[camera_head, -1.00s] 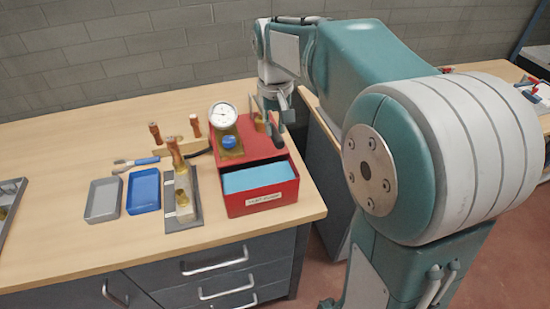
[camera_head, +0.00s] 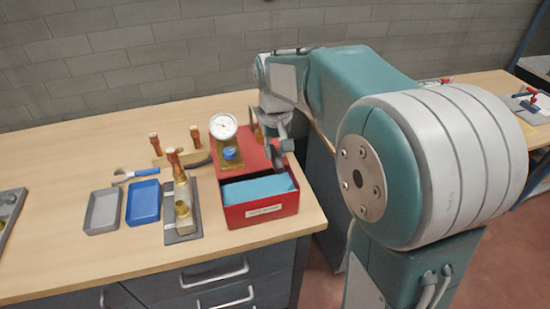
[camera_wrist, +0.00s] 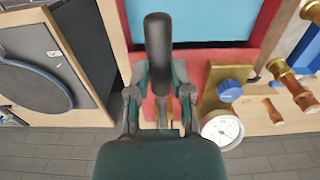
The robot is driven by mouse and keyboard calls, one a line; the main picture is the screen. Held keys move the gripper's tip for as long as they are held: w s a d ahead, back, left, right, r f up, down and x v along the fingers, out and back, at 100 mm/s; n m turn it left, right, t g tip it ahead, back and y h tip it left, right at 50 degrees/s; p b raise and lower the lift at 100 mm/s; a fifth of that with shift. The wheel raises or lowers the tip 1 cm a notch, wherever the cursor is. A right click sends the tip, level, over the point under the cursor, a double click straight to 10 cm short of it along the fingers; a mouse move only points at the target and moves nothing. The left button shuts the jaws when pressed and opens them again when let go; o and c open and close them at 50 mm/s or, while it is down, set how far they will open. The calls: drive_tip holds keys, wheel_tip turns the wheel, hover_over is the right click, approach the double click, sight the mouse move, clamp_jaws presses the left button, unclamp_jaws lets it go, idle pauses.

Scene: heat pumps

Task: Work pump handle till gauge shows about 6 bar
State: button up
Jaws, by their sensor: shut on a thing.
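The red test pump (camera_head: 262,211) stands near the bench's right end, with a blue surface (camera_head: 256,189) inside its open tank. Its white round gauge (camera_head: 223,126) sits at the back left above a blue knob (camera_head: 231,153). The gauge also shows in the wrist view (camera_wrist: 222,130), but its needle is too small to read. My gripper (camera_wrist: 160,88) is shut on the dark pump handle (camera_wrist: 158,45), whose rounded end sticks out past the fingers over the tank. In the head view my arm partly hides the handle, which is low over the tank's back right.
A copper and brass pipe assembly (camera_head: 183,203) stands on a dark plate left of the pump. A blue tray (camera_head: 143,203), a grey tray (camera_head: 103,211) and a blue-handled tool (camera_head: 140,173) lie further left. The bench's right edge is close to the pump.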

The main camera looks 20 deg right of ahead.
drive_tip(key=shift+f, duration=0.7)
idle(0.6)
wheel_tip(320, 180, up, 13)
idle(1.0)
drive_tip(key=shift+f, duration=0.25)
idle(0.5)
drive_tip(key=shift+f, duration=5.95)
wheel_tip(320, 180, up, 12)
drive_tip(key=shift+r, duration=0.15)
